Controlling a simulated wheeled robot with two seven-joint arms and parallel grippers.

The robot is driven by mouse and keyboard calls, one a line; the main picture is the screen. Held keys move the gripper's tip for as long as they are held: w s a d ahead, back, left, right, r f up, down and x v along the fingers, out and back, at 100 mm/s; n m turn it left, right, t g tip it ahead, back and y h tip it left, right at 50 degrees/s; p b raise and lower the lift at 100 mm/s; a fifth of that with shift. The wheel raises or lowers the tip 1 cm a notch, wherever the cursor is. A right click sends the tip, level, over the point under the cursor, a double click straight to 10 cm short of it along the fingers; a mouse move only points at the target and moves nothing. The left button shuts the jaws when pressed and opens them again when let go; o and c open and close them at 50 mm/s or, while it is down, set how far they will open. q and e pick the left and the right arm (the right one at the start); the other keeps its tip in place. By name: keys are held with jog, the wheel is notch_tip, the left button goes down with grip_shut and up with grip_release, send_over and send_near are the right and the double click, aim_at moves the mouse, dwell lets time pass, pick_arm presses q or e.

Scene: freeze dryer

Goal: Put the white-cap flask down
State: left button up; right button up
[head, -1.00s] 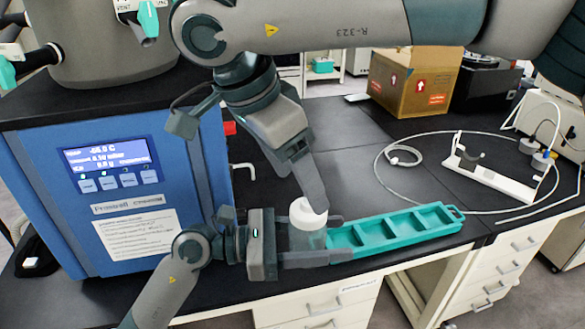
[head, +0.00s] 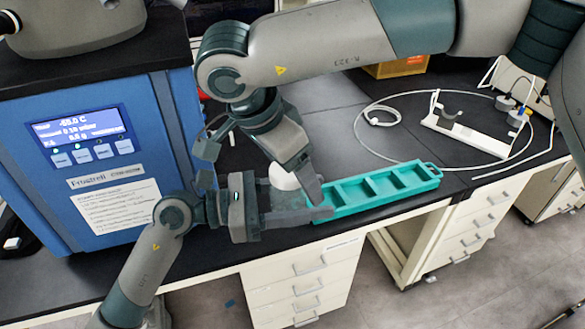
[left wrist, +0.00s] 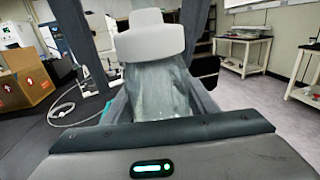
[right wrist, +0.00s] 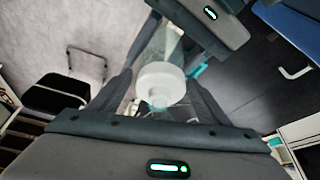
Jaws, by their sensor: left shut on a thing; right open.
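The white-cap flask has a white cap (head: 284,178) and a clear body. My left gripper (head: 297,206) comes in from the left and is shut on the body, which it mostly hides in the head view. In the left wrist view the clear body (left wrist: 157,92) is upright between the fingers, with the cap above. My right gripper (head: 262,186) reaches down from above and is open, its fingers on either side of the flask. The cap (right wrist: 160,83) also shows between these fingers in the right wrist view. I cannot tell whether the flask's base touches anything.
A teal compartment tray (head: 386,187) lies just right of the flask on the black bench (head: 335,130). The blue freeze dryer (head: 150,155) stands at left. A white stand (head: 465,130) and looped tubing (head: 365,148) are at right. Drawers (head: 300,285) lie below the bench edge.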

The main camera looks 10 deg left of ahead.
jog(key=shift+c, duration=0.6)
jog(key=c, duration=1.2)
pick_arm(q)
jog(key=o, duration=1.3)
pick_arm(e)
jog(key=shift+o, duration=0.2)
pick_arm(q)
jog(key=shift+s+a, duration=0.15)
jog(key=shift+a, duration=0.3)
jog(key=v, duration=1.1)
